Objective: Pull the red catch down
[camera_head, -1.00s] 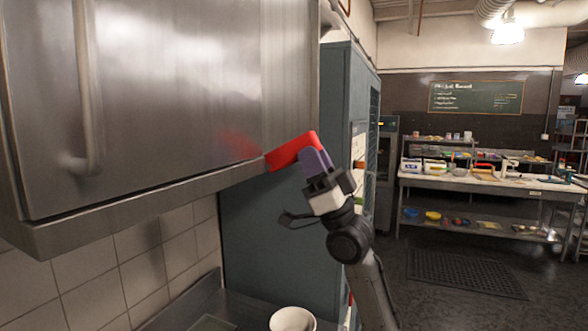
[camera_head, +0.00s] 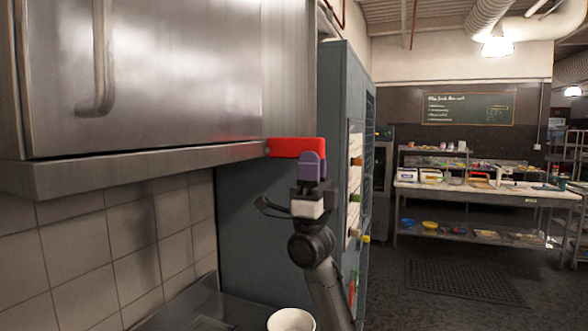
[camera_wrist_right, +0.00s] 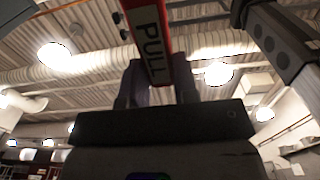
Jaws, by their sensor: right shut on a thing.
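The red catch (camera_head: 284,147) sticks out from the lower right corner of the steel cabinet (camera_head: 180,80). It lies about level now. My right gripper (camera_head: 311,165) comes up from below and is shut on the catch's outer part. In the right wrist view the red catch (camera_wrist_right: 152,40) bears a white label reading "PULL" and passes between the purple fingers of my right gripper (camera_wrist_right: 160,85). My left gripper is not in view.
A tall blue-grey cabinet (camera_head: 265,230) stands right behind my right arm. A white bowl (camera_head: 291,320) sits on the counter below. A tiled wall (camera_head: 95,250) is under the steel cabinet. Steel shelving (camera_head: 480,200) stands far back at right, with open floor before it.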

